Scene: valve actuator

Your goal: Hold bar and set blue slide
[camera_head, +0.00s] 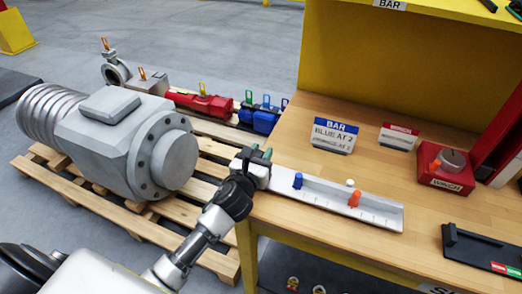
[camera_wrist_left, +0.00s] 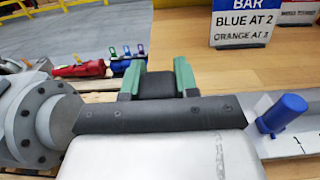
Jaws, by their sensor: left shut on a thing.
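The bar (camera_head: 335,200) is a pale grey rail with tick marks, lying along the front edge of the wooden bench. The blue slide (camera_head: 298,181) stands on it towards the left; it also shows at the right of the left wrist view (camera_wrist_left: 283,115). An orange slide (camera_head: 354,199) stands further right on the bar. My left gripper (camera_head: 257,158), with green fingertips, is shut on the bar's left end, where a dark grip (camera_wrist_left: 155,113) crosses the left wrist view. The slide's exact scale number is too small to tell. My right gripper is not in view.
A sign (camera_head: 335,135) reading BAR, BLUE AT 2 stands behind the bar; its orange line is blurred. A red winch box (camera_head: 447,172) and a black tray (camera_head: 485,248) lie to the right. A grey valve actuator (camera_head: 125,140) rests on a pallet at left. The bench middle is clear.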

